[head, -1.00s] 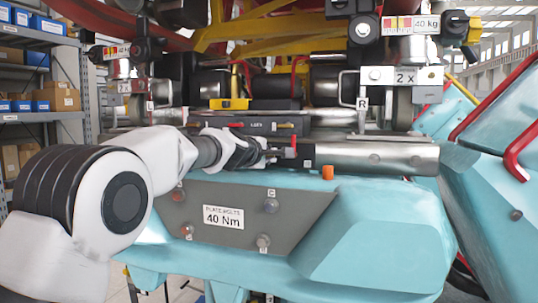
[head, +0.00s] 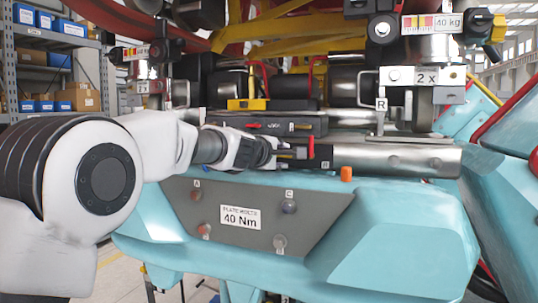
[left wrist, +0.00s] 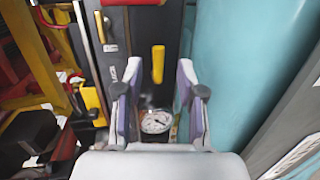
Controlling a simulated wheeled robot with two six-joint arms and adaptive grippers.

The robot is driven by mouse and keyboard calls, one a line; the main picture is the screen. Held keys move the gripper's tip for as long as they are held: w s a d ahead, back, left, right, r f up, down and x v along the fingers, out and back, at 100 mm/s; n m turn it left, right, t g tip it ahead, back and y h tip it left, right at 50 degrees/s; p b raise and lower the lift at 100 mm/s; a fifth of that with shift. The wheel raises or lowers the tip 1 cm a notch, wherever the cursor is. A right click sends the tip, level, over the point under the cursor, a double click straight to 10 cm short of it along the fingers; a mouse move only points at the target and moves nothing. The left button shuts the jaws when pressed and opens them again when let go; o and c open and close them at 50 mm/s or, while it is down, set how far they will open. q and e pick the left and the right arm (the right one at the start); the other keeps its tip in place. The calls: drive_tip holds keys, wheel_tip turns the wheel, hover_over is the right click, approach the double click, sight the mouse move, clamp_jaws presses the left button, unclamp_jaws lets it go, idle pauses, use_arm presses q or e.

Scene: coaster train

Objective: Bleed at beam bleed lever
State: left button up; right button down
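My left gripper (head: 276,153) reaches in from the left along the front of the dark valve block (head: 318,157) on the turquoise beam. In the left wrist view the left gripper (left wrist: 158,82) is open, its two fingers apart with nothing held. A yellow lever (left wrist: 158,64) on the dark panel shows beyond and between the fingertips, apart from them. A round pressure gauge (left wrist: 156,121) shows between the fingers, nearer the palm. A red handle (left wrist: 130,2) is at the top edge. Labels are too small to read, so I cannot tell which is the beam bleed lever. My right gripper is not in view.
The turquoise beam (head: 400,220) fills the front, with a grey bolt plate (head: 320,222) marked 40 Nm. A metal cylinder (head: 425,160) and an orange cap (head: 346,173) lie to the right. Pipes and brackets crowd the space above. Shelves (head: 50,60) stand back left.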

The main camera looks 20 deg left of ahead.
use_arm(q)
drive_tip(key=v, duration=0.8)
drive_tip(key=shift+s, duration=0.15)
